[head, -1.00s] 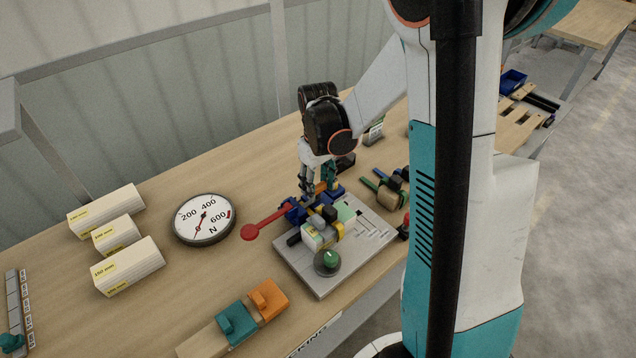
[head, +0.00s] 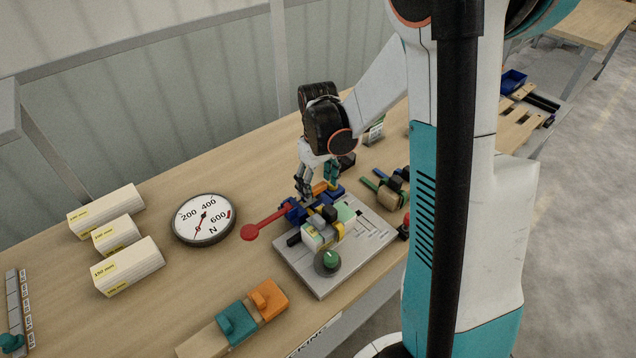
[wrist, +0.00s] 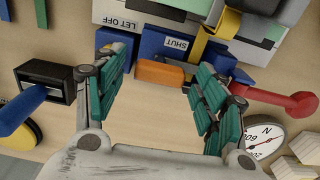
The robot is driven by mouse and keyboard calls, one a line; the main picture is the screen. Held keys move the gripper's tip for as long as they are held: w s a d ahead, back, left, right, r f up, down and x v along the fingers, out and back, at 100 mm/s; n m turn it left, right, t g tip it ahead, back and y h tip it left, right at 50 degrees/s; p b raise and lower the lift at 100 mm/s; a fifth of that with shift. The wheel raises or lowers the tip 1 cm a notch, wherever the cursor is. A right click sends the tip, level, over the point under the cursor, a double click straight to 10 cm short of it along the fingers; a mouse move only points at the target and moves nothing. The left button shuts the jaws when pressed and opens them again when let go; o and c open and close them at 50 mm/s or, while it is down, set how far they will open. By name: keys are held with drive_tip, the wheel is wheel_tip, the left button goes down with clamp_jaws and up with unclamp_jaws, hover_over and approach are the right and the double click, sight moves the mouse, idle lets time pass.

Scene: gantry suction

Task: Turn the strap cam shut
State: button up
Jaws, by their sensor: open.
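The strap cam appears to be the orange piece (wrist: 160,73) beside blue blocks, with a yellow strap (wrist: 199,46) close by. The orange piece also shows in the head view (head: 320,188). My gripper (head: 317,190) is open above the far end of the grey fixture plate (head: 318,284). In the wrist view its teal-padded fingers (wrist: 160,65) stand apart on either side of the orange piece. I cannot tell whether either finger touches it.
A red ball-ended lever (head: 265,225) sticks out left from the fixture. A dial marked N (head: 203,221) lies left of it. White blocks (head: 118,237) stand further left. Teal and orange clamps (head: 250,312) lie in front. Green-handled parts (head: 385,187) lie right. The bench between is bare.

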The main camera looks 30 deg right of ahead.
sight(318, 186)
wheel_tip(318, 186, up, 12)
idle(0.5)
idle(0.4)
